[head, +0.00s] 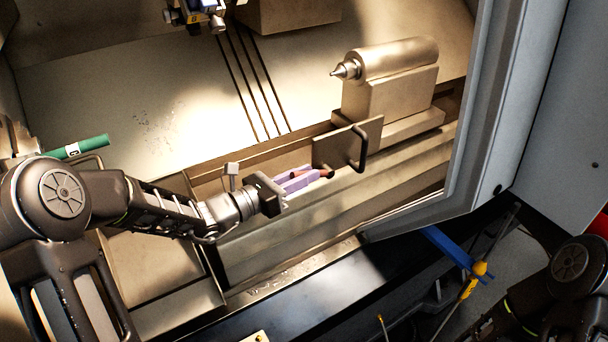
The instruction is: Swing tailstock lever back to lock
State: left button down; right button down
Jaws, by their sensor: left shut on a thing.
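The tailstock (390,85) stands at the upper right inside the machine, with its pointed centre facing left. A flat plate with a black looped handle (362,150) is at its front. My left gripper (308,178) has pale purple fingers and reaches in from the left, below and left of the plate. It is shut on a small dark red and black piece (326,173), which looks like the end of the tailstock lever. The rest of the lever is hidden or too small to make out. My right arm shows at the lower right, but its gripper is out of view.
The grey door frame (488,120) closes off the right side. A green cylinder (78,148) lies at the left. A blue bar (450,248) with a yellow fitting (479,268) is at the lower right. The sloped bed left of the tailstock is clear.

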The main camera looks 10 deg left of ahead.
dwell(0.8)
pick_arm(q)
jog(key=r+p, duration=0.1)
jog(key=p, duration=0.2)
jog(key=shift+w+d+r+g+y, duration=0.1)
jog(key=shift+r+g+y, duration=0.1)
jog(key=shift+g+y, duration=0.15)
jog(key=shift+f, duration=0.3)
jog(key=c, duration=1.3)
grip_release()
jog(key=shift+c, duration=0.2)
jog(key=v, duration=0.7)
jog(key=shift+s+a+r, duration=0.15)
jog(key=shift+s+a, duration=0.1)
jog(key=shift+a, duration=0.05)
